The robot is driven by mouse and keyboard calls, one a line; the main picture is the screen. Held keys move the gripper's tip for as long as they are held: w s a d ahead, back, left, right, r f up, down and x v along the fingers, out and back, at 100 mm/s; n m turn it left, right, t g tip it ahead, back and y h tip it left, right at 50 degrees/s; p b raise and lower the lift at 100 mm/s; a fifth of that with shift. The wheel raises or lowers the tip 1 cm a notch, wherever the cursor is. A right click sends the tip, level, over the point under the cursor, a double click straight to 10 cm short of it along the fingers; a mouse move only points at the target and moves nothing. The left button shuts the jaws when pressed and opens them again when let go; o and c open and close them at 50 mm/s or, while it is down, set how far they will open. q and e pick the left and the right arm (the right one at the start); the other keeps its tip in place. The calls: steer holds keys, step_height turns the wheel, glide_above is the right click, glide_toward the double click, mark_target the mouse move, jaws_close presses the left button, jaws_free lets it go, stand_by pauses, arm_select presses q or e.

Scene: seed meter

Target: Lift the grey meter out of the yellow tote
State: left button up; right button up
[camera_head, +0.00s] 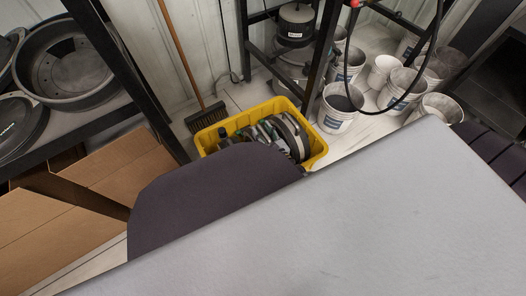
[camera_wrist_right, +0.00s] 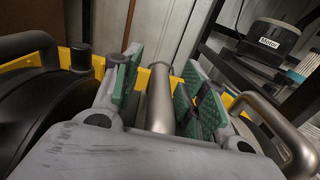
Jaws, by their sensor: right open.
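The yellow tote (camera_head: 318,150) stands on the floor beyond my own large grey and dark body parts, which hide its near side. Rounded grey and black parts, apparently the grey meter (camera_head: 292,136), show inside at its right. My right gripper (camera_head: 257,132) is down in the tote beside them. In the right wrist view the right gripper (camera_wrist_right: 162,68) is open, its green-padded fingers on either side of a bare metal bar (camera_wrist_right: 160,105). I cannot tell whether the pads touch the bar. A curved metal handle (camera_wrist_right: 272,112) is at the right. My left gripper is not in view.
A broom (camera_head: 203,112) leans just left of the tote. White buckets (camera_head: 337,112) stand close on its right. A rack with a dark pot (camera_head: 296,22) is behind. Cardboard boxes (camera_head: 115,165) and a shelf of dark pans (camera_head: 68,68) are at the left.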

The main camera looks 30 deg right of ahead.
jaws_close()
stand_by(0.3)
stand_by(0.3)
steer(key=shift+w+r, duration=0.2)
steer(key=shift+r, duration=0.1)
